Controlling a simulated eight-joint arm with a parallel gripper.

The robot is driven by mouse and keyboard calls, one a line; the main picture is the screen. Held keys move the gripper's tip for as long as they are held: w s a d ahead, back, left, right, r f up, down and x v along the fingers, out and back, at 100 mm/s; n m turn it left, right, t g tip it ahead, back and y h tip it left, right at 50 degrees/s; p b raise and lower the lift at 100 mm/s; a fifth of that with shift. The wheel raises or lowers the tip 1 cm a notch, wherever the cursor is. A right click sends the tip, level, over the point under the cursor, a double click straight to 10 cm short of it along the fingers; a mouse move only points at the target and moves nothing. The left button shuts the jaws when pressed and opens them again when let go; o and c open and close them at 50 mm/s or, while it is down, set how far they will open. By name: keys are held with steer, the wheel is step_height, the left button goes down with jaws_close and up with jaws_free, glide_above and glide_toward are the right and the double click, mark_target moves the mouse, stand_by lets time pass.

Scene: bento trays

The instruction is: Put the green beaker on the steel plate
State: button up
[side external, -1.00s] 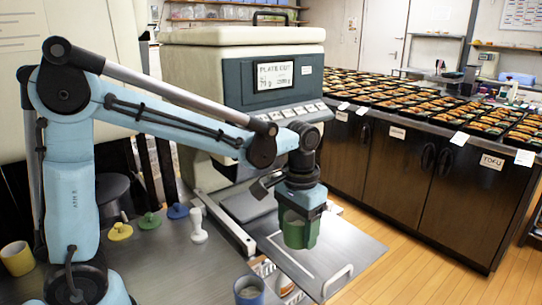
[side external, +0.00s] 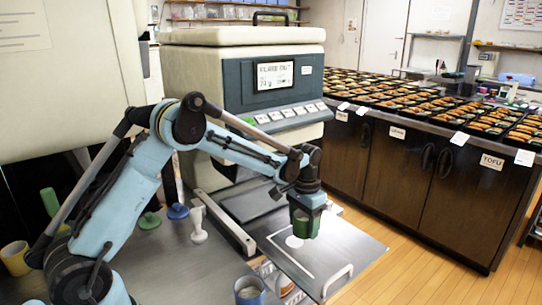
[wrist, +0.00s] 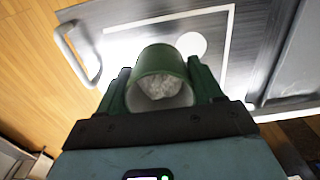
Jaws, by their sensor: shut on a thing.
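The green beaker (side external: 306,228) is upright in my gripper (side external: 306,208), over the steel plate (side external: 345,252). In the wrist view the beaker (wrist: 160,58) sits between both fingers of my gripper (wrist: 160,82), and pale grainy contents show inside it. The plate (wrist: 130,50) has a white outlined square, a white disc mark and a bar handle. The disc mark (side external: 293,241) lies just left of the beaker in the side view. I cannot tell for sure how far the beaker's base is above the plate.
The machine with a display (side external: 275,75) stands behind the plate. A white stamp-like piece (side external: 198,225), a blue knob (side external: 178,211) and a green knob (side external: 149,220) stand on the bench to the left. A blue cup (side external: 249,292) is near the front.

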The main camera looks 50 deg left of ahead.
glide_above(295, 241)
step_height(295, 241, down, 4)
steer(key=shift+s+r, duration=0.1)
steer(key=shift+r, duration=0.15)
steer(key=shift+f, duration=1.9)
steer(key=shift+f, duration=0.15)
steer(key=o, duration=1.1)
